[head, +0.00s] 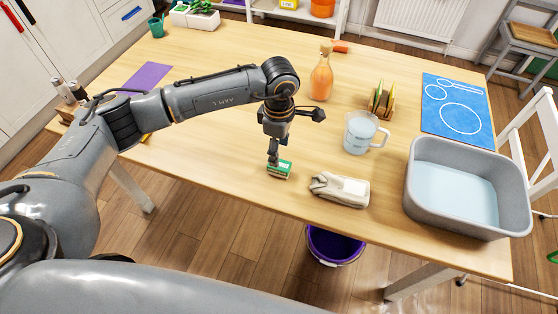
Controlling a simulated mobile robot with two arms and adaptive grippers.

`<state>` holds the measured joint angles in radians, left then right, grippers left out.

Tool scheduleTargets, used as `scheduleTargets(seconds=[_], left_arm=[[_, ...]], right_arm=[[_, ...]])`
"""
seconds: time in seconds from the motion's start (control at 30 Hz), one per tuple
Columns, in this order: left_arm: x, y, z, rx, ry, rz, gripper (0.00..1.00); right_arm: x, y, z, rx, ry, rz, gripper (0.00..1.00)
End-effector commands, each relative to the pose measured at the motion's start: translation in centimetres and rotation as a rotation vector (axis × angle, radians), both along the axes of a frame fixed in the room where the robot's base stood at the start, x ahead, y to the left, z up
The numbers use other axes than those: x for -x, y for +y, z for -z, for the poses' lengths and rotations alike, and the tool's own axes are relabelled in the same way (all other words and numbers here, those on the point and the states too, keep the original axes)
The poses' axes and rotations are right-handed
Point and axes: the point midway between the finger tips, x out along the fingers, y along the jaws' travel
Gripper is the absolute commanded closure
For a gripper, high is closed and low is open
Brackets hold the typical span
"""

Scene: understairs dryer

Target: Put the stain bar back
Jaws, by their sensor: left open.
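A small green block with a pale lower side (280,170), which looks like the stain bar, lies near the front edge of the wooden table (228,142). My left gripper (273,160) points down right at the block's left end. Its fingers are open, but they are small in the picture, and I cannot tell whether they touch the block. My right gripper is not in view.
A folded beige cloth (340,189) lies right of the block. Behind are a clear jug (359,133), an orange bottle (322,76) and a rack with sponges (382,101). A grey basin of water (416,172) and a blue mat (457,108) are at right. A purple bucket (335,246) stands below.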

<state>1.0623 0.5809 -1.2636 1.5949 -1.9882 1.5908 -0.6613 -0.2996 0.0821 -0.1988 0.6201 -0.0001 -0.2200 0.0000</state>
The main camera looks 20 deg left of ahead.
Motion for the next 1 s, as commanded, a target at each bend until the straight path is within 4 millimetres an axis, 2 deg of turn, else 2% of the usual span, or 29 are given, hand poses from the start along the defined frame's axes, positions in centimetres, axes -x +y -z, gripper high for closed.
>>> scheduleTargets(seconds=[0.1, 0.3, 1.0], left_arm=[[-0.1, 0.0, -2.2, 0.001, -0.004, 0.0, 0.43], [0.0, 0.0, -4.4, -0.001, -0.001, -0.001, 0.43], [0.0, 0.0, -4.8, 0.0, 0.001, 0.0, 0.43]], right_arm=[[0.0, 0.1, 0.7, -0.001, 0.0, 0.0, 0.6], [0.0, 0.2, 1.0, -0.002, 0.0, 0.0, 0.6], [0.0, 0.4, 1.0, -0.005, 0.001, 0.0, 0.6]])
